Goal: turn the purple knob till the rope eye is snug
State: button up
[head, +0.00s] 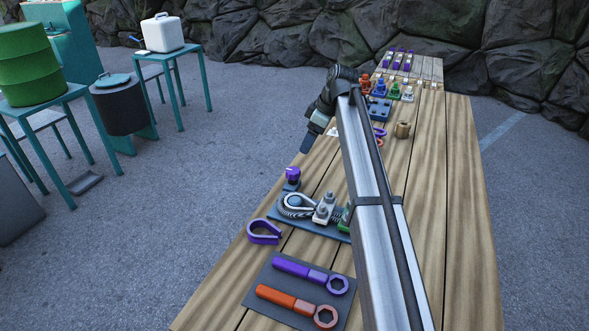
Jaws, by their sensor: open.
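The purple knob (292,173) stands upright on a small dark blue mount at the left edge of the wooden table. Just below it in the picture, the rope eye (297,204), a grey rope loop, lies on a blue plate (283,218). A grey clamp with bolts (324,207) sits at the right of the loop. My gripper (308,143) hangs above the table's left edge, beyond the knob and apart from it. It is open, small in view, and I see nothing in it. I cannot tell how snug the eye is.
My arm crosses the table and partly hides a green part (345,216) by the clamp. A purple thimble (264,232) lies nearer. A purple wrench (312,274) and an orange wrench (296,304) lie on a grey mat. Coloured parts (380,88) stand at the far end.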

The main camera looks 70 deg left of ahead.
aim_at(294, 170)
jog(key=x, duration=1.3)
jog(key=shift+a+f, duration=0.1)
jog(key=shift+f, duration=0.15)
jog(key=c, duration=1)
